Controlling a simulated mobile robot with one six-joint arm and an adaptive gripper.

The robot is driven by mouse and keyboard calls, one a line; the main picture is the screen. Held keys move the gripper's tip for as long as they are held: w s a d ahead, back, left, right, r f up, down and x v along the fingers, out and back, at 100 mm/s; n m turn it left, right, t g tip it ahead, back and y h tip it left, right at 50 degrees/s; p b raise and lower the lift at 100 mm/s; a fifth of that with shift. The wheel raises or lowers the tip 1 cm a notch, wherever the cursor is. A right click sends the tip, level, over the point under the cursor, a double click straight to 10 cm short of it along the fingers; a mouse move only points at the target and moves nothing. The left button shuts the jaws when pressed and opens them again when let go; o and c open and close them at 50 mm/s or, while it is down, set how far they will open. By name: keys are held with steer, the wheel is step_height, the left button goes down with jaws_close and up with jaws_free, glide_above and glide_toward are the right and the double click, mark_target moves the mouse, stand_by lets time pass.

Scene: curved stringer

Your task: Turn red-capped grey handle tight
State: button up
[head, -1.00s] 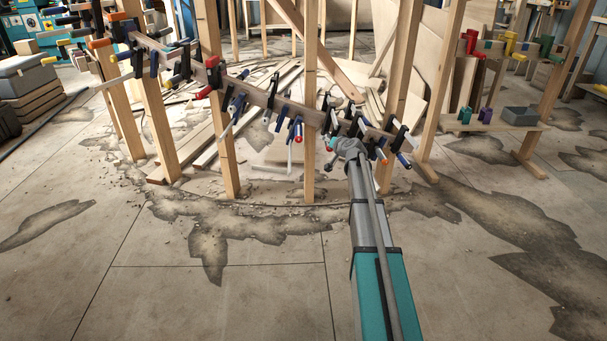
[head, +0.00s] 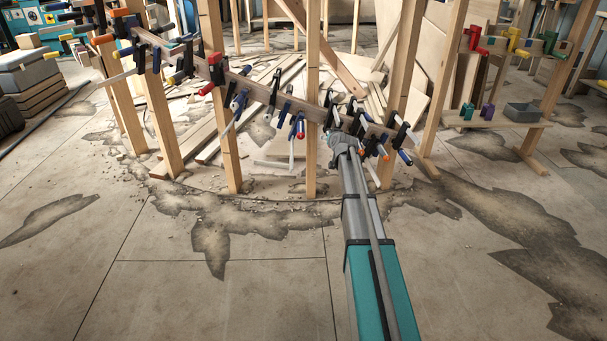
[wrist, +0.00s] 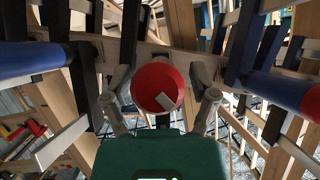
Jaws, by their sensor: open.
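In the wrist view a round red cap (wrist: 155,84) faces the camera end-on, with a small pale mark on it. The grey handle behind the cap is mostly hidden. My gripper (wrist: 158,98) is open, one finger on each side of the cap; I cannot tell whether either finger touches it. In the head view my gripper (head: 343,142) is at the curved wooden stringer (head: 262,97), low on its right part. The cap cannot be made out there, hidden by my gripper or too small.
Neighbouring clamps with blue handles (wrist: 30,62) and (wrist: 285,92) stand close on both sides of my gripper. Upright wooden posts (head: 310,160) hold the stringer. A low shelf (head: 490,120) with a grey bin stands at right. The cracked floor in front is clear.

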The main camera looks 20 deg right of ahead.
steer(key=p+v, duration=0.6)
steer(key=v, duration=0.8)
steer(key=s+a+n+g+y+p, duration=0.1)
steer(key=s+a+g+p, duration=0.1)
steer(key=s+a, duration=0.3)
steer(key=s+a+f+n+g+y+p, duration=0.1)
steer(key=s+a+g+y+p, duration=0.1)
steer(key=s+a, duration=0.4)
steer(key=shift+a+f+n+g+p, duration=0.4)
steer(key=shift+a+g+p, duration=0.55)
steer(key=shift+a, duration=1.85)
steer(key=s+a+r+n+g+p, duration=0.15)
steer(key=s+a+g+p, duration=0.3)
steer(key=s, duration=0.45)
steer(key=s+a+r+m+g+p, duration=0.1)
steer(key=s+a+r+g+p, duration=0.3)
steer(key=s, duration=0.6)
step_height(320, 180, up, 36)
steer(key=t+p, duration=0.1)
steer(key=p, duration=3.5)
steer(key=shift+w+a+h, duration=0.3)
steer(key=shift+w+h, duration=0.05)
steer(key=shift+h, duration=0.05)
steer(key=shift+n, duration=0.25)
